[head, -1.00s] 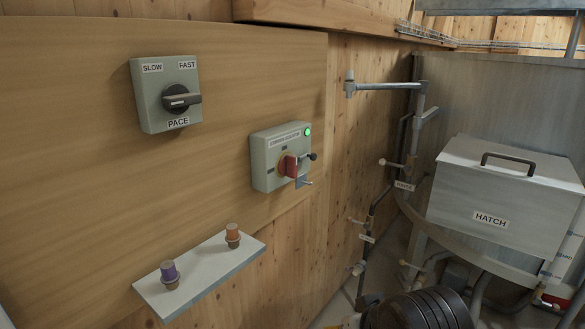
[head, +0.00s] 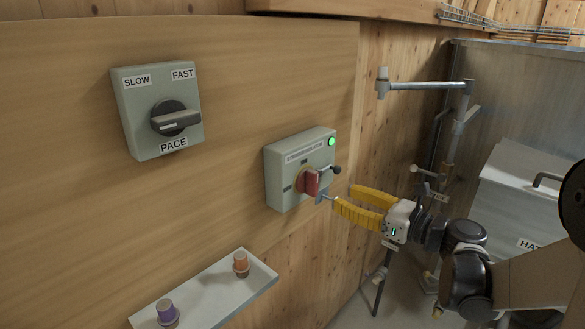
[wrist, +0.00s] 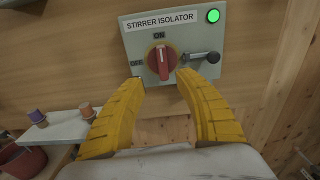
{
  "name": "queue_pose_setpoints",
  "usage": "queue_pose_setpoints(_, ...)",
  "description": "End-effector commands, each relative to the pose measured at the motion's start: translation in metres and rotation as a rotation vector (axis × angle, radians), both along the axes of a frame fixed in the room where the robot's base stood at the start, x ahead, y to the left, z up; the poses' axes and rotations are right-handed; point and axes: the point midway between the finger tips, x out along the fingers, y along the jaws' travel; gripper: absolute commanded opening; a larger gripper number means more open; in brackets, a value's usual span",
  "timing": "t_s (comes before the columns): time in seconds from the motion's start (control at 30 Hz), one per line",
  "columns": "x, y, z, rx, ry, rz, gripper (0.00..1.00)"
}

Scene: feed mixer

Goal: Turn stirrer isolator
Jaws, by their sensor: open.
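The stirrer isolator is a grey box (head: 285,172) on the wooden wall panel. Its red rotary handle (head: 311,182) sits on a yellow round base and also shows in the wrist view (wrist: 162,63). There the handle stands near vertical, with its upper end at the ON mark; OFF is to the left. A green lamp (wrist: 213,15) glows at the box's upper right. My gripper (head: 343,196) has yellow fingers, open and empty, pointing at the isolator. In the wrist view its fingertips (wrist: 160,80) lie either side of the handle's lower end; contact cannot be told.
A black-knobbed metal lever (wrist: 204,57) sticks out beside the handle, near the right finger. Left are the PACE switch box (head: 158,110) and a small shelf (head: 215,295) with two capped pots. A pipe bracket (head: 425,86) and the hatch box (head: 520,205) stand right.

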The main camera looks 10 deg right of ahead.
Motion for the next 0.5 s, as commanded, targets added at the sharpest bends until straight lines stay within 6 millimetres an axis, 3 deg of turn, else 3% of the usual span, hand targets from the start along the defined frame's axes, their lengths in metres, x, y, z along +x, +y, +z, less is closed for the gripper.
queue_pose_setpoints(0.17,0.009,-0.002,0.004,0.07,0.004,-0.006,0.4)
queue_pose_setpoints(0.5,0.061,0.037,0.003,0.066,0.003,-0.004,0.4)
